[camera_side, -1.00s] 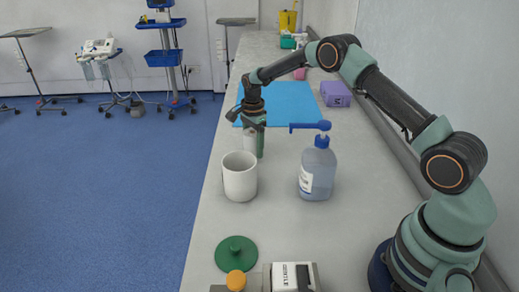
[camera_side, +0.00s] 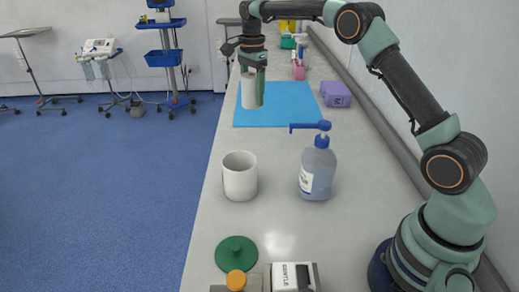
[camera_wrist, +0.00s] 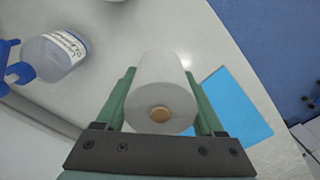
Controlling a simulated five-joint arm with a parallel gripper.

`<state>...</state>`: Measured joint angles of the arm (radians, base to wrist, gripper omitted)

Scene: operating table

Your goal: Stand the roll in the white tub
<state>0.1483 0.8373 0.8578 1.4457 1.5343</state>
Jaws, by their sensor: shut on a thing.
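The white roll (camera_side: 250,92) is held upright in my gripper (camera_side: 253,68), raised above the counter. In the side view it shows in front of the blue mat. The wrist view shows the roll (camera_wrist: 160,85) between the two green fingers of my gripper (camera_wrist: 160,100), with its brown core end facing the camera. The white tub (camera_side: 240,180) stands upright on the counter, nearer the side camera than the roll. Its top is open, and its floor is hidden. The tub cannot be made out in the wrist view.
A pump bottle (camera_side: 317,170) with a blue head stands right of the tub. A green lid (camera_side: 236,253) lies in front. The blue mat (camera_side: 290,112) and a purple box (camera_side: 335,94) are farther back. The wall runs along the right; the counter edge is at left.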

